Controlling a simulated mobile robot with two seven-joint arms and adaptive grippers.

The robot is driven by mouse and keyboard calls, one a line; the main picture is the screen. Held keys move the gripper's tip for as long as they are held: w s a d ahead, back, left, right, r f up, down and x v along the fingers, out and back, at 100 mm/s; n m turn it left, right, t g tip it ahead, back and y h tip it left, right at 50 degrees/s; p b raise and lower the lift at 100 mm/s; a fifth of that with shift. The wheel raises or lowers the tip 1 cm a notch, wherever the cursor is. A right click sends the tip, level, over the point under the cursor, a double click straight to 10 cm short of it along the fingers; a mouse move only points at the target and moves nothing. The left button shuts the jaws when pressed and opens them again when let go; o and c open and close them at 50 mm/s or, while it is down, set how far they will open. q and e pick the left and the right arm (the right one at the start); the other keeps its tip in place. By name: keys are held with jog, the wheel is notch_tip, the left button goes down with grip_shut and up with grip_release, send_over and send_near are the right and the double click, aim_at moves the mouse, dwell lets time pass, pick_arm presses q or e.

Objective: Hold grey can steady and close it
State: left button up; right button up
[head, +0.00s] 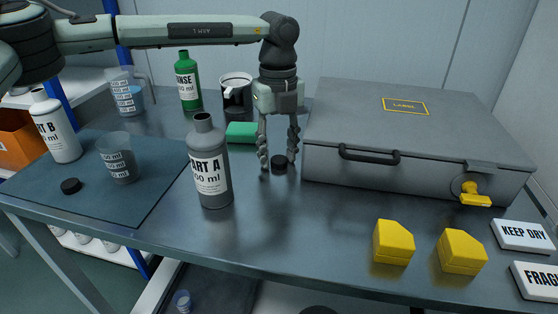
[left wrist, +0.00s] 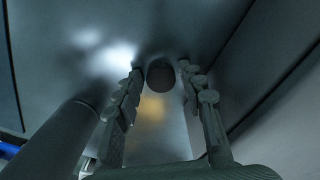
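The grey can (head: 209,165), labelled PART A, stands upright and uncapped near the middle of the table; its side also shows at the lower left of the left wrist view (left wrist: 52,140). A black cap (head: 279,164) lies on the table to the right of the can, and it shows in the left wrist view (left wrist: 160,74). My left gripper (head: 278,163) points down over this cap, fingers open on either side of it. I cannot tell whether the fingers touch it. My right gripper is not in view.
A grey case (head: 420,130) stands right of the gripper. A mat (head: 150,190) at left holds a white bottle (head: 55,130), clear cup (head: 117,160) and another black cap (head: 71,186). Yellow blocks (head: 393,243) sit front right.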

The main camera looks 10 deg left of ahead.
aim_at(279, 158)
pick_arm(q)
jog(key=c, duration=0.3)
jog(key=shift+r, duration=0.1)
jog(key=shift+r, duration=0.55)
notch_tip(279, 158, up, 3)
jog(key=shift+f+b, duration=0.15)
jog(key=shift+b, duration=0.25)
jog(key=s+a+r, duration=0.1)
jog(key=a+r, duration=0.2)
jog(key=a, duration=0.2)
jog(key=s+a+r+b, duration=0.1)
jog(key=a+r, duration=0.3)
jog(key=a, duration=0.2)
jog(key=shift+a, duration=0.25)
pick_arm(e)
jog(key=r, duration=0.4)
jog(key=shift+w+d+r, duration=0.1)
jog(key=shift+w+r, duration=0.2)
pick_arm(q)
jog(key=shift+s, duration=0.1)
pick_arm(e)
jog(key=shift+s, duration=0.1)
